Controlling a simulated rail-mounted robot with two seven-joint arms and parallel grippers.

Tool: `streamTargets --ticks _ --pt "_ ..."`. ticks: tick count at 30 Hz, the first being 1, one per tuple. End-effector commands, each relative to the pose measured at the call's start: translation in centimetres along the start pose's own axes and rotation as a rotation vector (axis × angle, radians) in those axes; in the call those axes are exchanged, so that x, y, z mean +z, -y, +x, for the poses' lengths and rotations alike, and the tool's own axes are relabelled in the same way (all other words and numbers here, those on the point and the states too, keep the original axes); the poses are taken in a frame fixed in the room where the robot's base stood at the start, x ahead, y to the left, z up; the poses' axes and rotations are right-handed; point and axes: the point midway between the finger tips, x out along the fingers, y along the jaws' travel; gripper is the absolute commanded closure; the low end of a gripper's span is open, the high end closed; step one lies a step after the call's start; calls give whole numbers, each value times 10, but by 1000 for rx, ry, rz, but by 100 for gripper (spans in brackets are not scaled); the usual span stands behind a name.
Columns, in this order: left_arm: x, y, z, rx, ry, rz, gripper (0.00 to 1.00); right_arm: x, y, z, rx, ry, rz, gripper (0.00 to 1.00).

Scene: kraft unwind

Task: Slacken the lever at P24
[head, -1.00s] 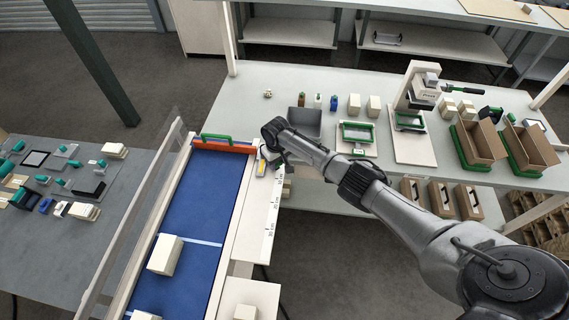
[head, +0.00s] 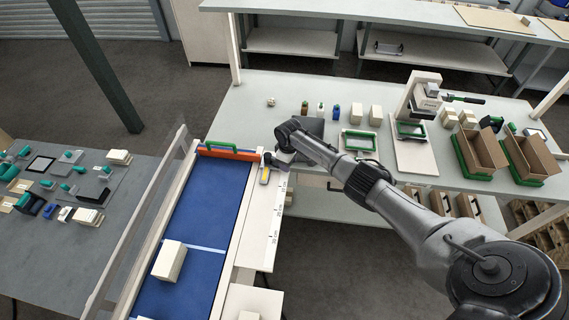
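My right arm reaches in from the right to the conveyor's far right corner. My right gripper (head: 272,160) is small and dark there, partly hidden by its own wrist, so its fingers cannot be made out. Just below it a small grey and yellow fitting (head: 265,176) sits at the top of the pale side rail with a printed scale (head: 276,212). I cannot tell whether the gripper touches it. No P24 label is readable, and I cannot identify the lever for certain. My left gripper is not in view.
The blue conveyor (head: 205,215) carries a pale block (head: 169,260) and has an orange bar with a green handle (head: 222,151) across its far end. A grey bin (head: 314,127) stands behind my wrist on the bench. A cluttered grey table (head: 110,235) lies left.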

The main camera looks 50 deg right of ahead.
Motion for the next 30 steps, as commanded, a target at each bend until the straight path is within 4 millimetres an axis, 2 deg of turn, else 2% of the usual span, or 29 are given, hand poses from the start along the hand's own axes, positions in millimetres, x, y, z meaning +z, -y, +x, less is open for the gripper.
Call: streamTargets --ticks 9,10,18,26,30 --pt "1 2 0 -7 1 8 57 0 0 1 0 -1 0 100" --pt "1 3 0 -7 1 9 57 0 0 1 0 -1 0 57" --pt "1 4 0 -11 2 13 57 0 0 1 0 -1 0 32" --pt "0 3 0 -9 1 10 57 0 0 -1 0 -1 0 32" --pt "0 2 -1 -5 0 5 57 0 -1 -13 0 -3 0 32"
